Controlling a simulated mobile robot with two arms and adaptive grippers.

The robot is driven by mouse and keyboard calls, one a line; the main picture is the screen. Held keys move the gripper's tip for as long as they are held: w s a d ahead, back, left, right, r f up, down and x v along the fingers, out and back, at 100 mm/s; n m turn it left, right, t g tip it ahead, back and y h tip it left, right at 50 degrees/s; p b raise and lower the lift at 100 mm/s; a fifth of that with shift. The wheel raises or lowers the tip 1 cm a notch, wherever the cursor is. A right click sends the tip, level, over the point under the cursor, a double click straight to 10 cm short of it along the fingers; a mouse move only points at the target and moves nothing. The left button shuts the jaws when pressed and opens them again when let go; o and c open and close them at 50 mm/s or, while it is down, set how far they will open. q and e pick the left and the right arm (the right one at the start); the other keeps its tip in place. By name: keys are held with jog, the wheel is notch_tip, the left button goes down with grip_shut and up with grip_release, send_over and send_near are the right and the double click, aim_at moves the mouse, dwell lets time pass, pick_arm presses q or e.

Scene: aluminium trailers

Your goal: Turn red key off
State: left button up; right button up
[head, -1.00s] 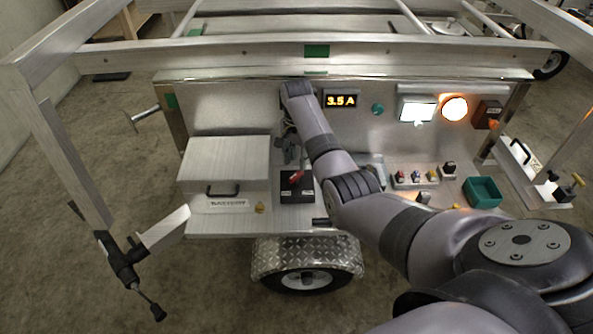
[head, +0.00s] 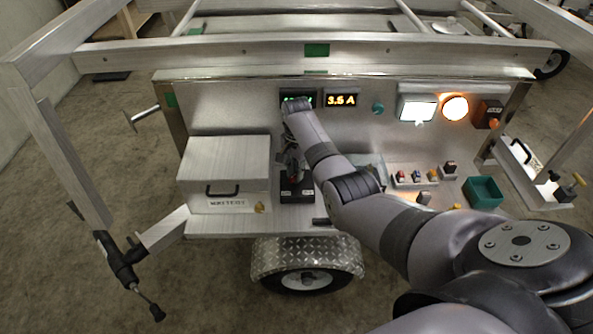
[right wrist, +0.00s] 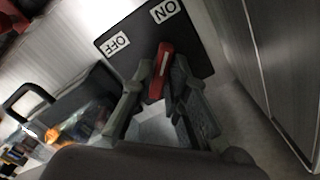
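The red key (right wrist: 160,72) stands on a black switch plate with an ON label (right wrist: 164,11) and an OFF label (right wrist: 116,43). In the right wrist view its upper end points toward the ON side. My right gripper (right wrist: 162,78) has its two fingers on either side of the key, close to it. I cannot tell whether they press on it. In the head view my right gripper (head: 293,168) is over the black switch plate (head: 297,194) and hides most of the key. My left gripper is not in view.
A metal box with a black handle (head: 222,190) stands left of the switch plate. Small switches (head: 416,177) and a green bin (head: 483,192) are to the right. The upright panel behind holds an orange display (head: 341,100), a lit white lamp (head: 418,109) and an orange lamp (head: 455,107).

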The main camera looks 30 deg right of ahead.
grip_shut()
jog(key=shift+n, duration=0.3)
jog(key=n+p, duration=0.2)
jog(key=shift+r+n, duration=0.1)
jog(key=shift+n, duration=0.2)
jog(key=n+p, duration=0.1)
jog(key=n, duration=0.3)
jog(key=shift+n, duration=0.3)
jog(key=n+p, duration=0.1)
jog(key=n, duration=0.9)
dwell(0.4)
